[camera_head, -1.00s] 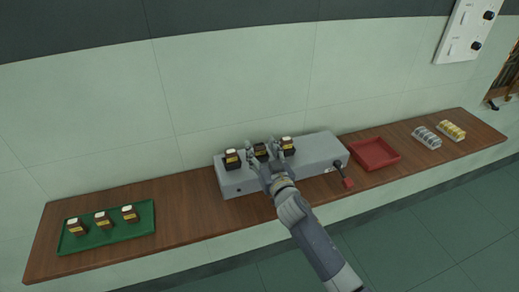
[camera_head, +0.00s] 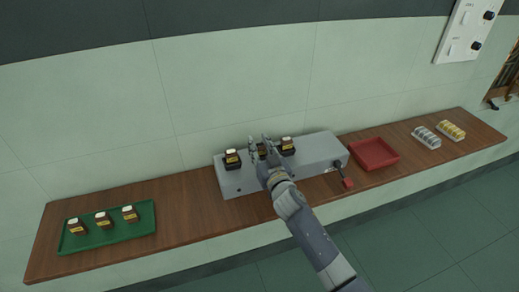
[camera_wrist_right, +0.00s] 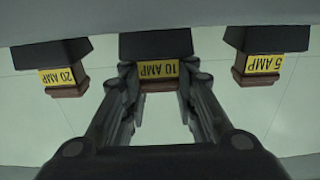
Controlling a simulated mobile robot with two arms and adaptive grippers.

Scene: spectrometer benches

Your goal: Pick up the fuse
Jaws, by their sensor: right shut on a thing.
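Three dark fuses with yellow labels sit in a row on a grey box (camera_head: 325,153). One stands at the box's left (camera_head: 232,159), one in the middle (camera_head: 261,150), partly hidden by my gripper, and one to its right (camera_head: 287,146). My right gripper (camera_head: 259,143) is shut on the middle fuse. In the right wrist view this fuse reads 10 AMP (camera_wrist_right: 158,69) and sits between the fingers (camera_wrist_right: 158,80), still at its black holder. The 20 AMP fuse (camera_wrist_right: 62,77) and 5 AMP fuse (camera_wrist_right: 262,66) flank it, apart from the fingers. My left gripper is out of view.
A green tray (camera_head: 130,233) with three similar fuses lies at the left of the wooden bench (camera_head: 185,195). A red-handled lever (camera_head: 346,180) is at the box's right front. An empty red tray (camera_head: 373,153) and clear and yellow cases (camera_head: 440,133) lie farther right.

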